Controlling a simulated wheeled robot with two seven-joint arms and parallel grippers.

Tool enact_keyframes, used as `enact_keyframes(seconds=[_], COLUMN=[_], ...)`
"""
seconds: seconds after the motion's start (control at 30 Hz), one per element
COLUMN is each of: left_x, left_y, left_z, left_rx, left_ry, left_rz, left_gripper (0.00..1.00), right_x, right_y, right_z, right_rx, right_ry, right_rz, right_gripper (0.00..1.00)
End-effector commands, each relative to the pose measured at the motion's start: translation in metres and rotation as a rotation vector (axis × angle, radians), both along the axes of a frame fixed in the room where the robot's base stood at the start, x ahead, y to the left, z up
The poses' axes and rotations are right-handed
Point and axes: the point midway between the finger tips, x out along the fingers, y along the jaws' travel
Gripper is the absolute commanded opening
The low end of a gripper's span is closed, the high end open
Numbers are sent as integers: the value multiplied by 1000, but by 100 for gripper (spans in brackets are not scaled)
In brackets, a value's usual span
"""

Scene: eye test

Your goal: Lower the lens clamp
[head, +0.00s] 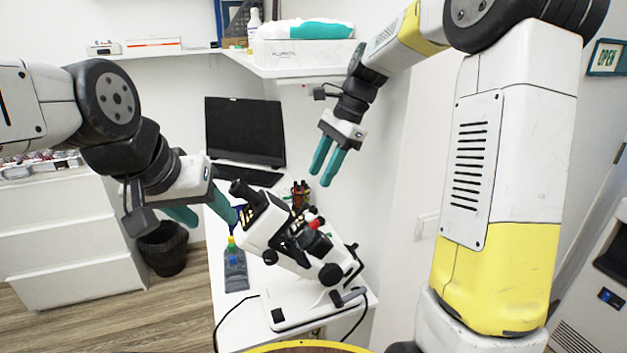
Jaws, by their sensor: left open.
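The white and black lens-measuring instrument (290,240) stands on the white table, its body tilted with the eyepiece (240,190) at the upper left. A red-tipped part (313,221) and black parts sit around its middle. I cannot tell which of these is the lens clamp or how high it stands. My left gripper (207,217) has teal fingers spread apart and empty, just left of the instrument's eyepiece end. I cannot tell if a finger touches it. My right gripper (321,178) is above and behind the instrument, its teal fingers slightly apart with nothing between them.
A pen holder (300,194) and a dark laptop (245,132) are behind. Black cables lie near the front. A wall shelf (300,70) with boxes is above.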

Motion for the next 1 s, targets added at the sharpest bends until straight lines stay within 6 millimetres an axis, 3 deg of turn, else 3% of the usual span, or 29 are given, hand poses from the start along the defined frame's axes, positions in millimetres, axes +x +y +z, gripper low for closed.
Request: enact_keyframes(seconds=[0.27, 0.47, 0.53, 0.67, 1.0], left_x=[0, 0, 0, 0, 0], left_y=[0, 0, 0, 0, 0], left_z=[0, 0, 0, 0, 0], left_rx=[0, 0, 0, 0, 0], left_ry=[0, 0, 0, 0, 0], left_rz=[0, 0, 0, 0, 0], left_gripper=[51, 51, 51, 51, 51], right_x=[0, 0, -1, -1, -2], right_y=[-1, 1, 4, 13, 36], right_z=[2, 3, 4, 8, 23], right_rx=[0, -4, -10, -25, -17], right_ry=[1, -24, -57, -158, -420], right_rz=[0, 75, 174, 502, 1607], right_gripper=[38, 1, 0, 0, 0])
